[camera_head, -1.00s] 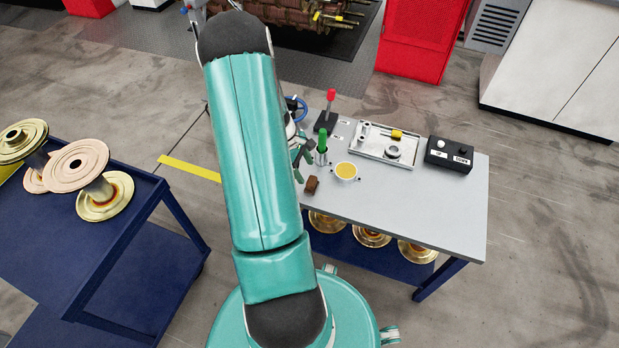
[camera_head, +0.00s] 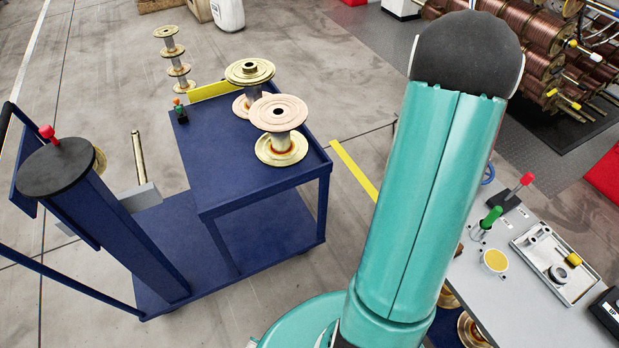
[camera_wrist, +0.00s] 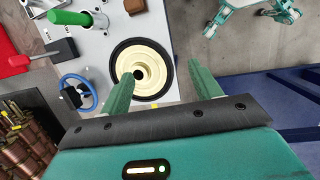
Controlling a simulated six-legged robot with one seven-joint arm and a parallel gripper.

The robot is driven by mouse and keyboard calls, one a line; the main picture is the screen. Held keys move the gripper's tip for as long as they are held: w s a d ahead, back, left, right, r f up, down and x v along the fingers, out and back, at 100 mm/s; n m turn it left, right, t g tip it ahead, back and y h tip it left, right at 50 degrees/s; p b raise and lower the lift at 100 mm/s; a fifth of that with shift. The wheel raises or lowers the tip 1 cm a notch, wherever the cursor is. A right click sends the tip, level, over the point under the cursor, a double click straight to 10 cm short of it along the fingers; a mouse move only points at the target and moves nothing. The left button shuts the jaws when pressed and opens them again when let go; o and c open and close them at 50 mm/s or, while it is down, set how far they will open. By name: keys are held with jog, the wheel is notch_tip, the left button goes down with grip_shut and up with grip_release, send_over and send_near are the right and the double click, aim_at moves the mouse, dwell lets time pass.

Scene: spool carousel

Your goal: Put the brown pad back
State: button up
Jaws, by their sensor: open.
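The brown pad (camera_wrist: 134,6) is at the top edge of the wrist view, partly cut off, lying on the grey bench top (camera_wrist: 107,38). Below the fingers is a round cream disc with a black rim (camera_wrist: 152,86). The pad lies beyond the fingertips, apart from them. My gripper is hidden in the head view.
A green handle (camera_wrist: 68,17), a blue handwheel (camera_wrist: 76,92) and a red lever (camera_wrist: 15,63) stand near the fingers. A blue cart (camera_head: 215,165) with spools stands left.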

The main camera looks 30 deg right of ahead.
jog(key=w+a+r+t, duration=0.1)
jog(key=w+a+r, duration=0.2)
jog(key=a+r, duration=0.35)
jog(key=w+a+r+t+h, duration=0.1)
jog(key=w+a+r+t, duration=0.1)
jog(key=w+a+r, duration=0.45)
jog(key=w+a+r+t, duration=0.1)
jog(key=a+r, duration=0.3)
jog(key=a, duration=0.5)
jog(key=s+a+r+t+y, duration=0.1)
jog(key=s+a+r+t, duration=0.1)
jog(key=a, duration=0.8)
jog(key=s+a+r+n+t+y, duration=0.1)
jog(key=s+a+r, duration=0.3)
jog(key=a, duration=0.5)
jog(key=shift+s+a+r+t, duration=0.35)
jog(key=shift+r+t, duration=0.2)
jog(key=shift+t, duration=0.15)
